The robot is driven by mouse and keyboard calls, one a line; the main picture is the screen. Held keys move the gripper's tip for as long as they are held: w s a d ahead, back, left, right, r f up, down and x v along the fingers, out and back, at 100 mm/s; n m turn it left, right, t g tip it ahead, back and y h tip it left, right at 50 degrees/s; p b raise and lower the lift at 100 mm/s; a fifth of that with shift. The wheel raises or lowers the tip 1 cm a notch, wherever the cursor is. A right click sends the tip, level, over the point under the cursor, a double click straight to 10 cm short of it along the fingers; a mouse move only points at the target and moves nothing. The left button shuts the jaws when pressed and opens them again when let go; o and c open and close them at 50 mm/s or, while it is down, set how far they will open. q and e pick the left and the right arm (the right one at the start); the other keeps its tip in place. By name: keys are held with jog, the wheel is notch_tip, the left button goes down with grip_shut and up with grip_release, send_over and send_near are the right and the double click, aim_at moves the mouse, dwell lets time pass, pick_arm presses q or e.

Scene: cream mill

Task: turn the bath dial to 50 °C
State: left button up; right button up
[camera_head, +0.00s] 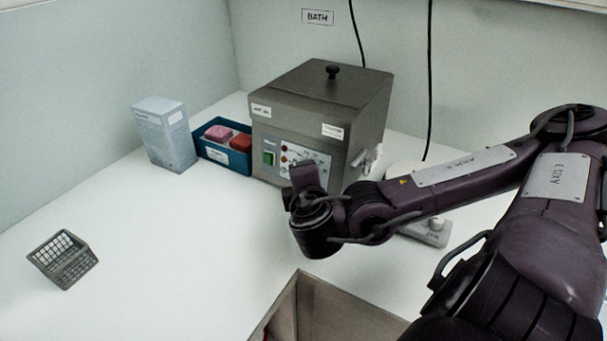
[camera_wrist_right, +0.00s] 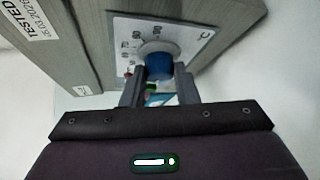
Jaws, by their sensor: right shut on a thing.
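The bath (camera_head: 322,108) is a grey metal box with a lid and black knob, standing against the back wall. Its front panel has a green switch and a white dial scale (camera_head: 318,158), partly hidden by my right arm in the head view. In the right wrist view the blue dial (camera_wrist_right: 159,66) sits on the white scale plate (camera_wrist_right: 190,38) with printed numbers. My right gripper (camera_wrist_right: 160,88) has its two fingers on either side of the dial and is shut on it. The number the dial points to is not readable. My left gripper is not in view.
A blue bin (camera_head: 211,151) with pink and red items and a pale box (camera_head: 165,134) stand left of the bath. A small dark rack (camera_head: 63,259) lies at the front left. The counter's left middle is clear.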

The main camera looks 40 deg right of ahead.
jog(key=shift+f+m+t+h+b, duration=0.3)
jog(key=shift+m+t+b, duration=0.2)
jog(key=shift+m+b, duration=0.6)
jog(key=shift+f+m+b, duration=0.1)
jog(key=shift+m+b, duration=0.2)
jog(key=shift+b, duration=0.4)
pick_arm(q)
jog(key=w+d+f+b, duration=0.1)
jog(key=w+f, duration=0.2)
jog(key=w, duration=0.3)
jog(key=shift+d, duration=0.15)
pick_arm(e)
jog(key=shift+m+t+h, duration=0.6)
jog(key=shift+m, duration=0.1)
jog(key=o, duration=1)
jog(key=shift+s, duration=0.1)
